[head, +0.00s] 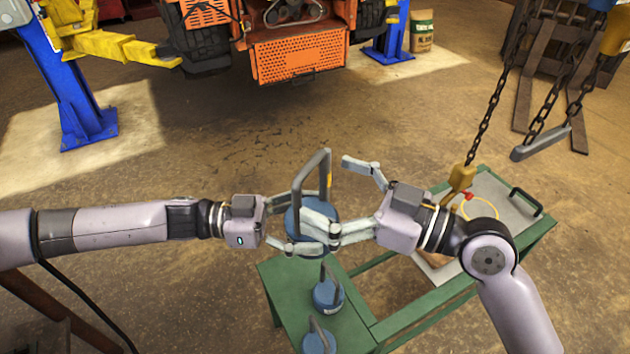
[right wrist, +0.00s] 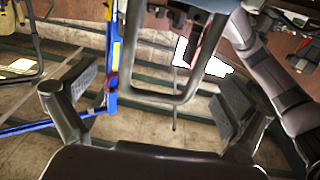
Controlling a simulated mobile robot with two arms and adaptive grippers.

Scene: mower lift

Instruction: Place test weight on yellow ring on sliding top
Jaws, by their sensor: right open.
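A blue test weight (head: 302,222) with a tall grey handle is in the air above the front left of the green cart. My left gripper (head: 312,212) has its fingers on both sides of the weight's body and is shut on it. My right gripper (head: 338,198) is open, facing the weight from the right. In the right wrist view the U-shaped handle (right wrist: 165,98) shows between the spread fingers; contact is not visible. The yellow ring (head: 497,213) lies on the grey sliding top (head: 520,217) of the cart, to the right, partly hidden by my right arm.
Two more blue weights (head: 328,292) (head: 318,343) stand on the green cart (head: 275,272) below my grippers. A yellow hook on a chain (head: 487,125) hangs by the sliding top. A grey bar (head: 540,145) hangs on chains at right. An orange mower (head: 300,60) is behind.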

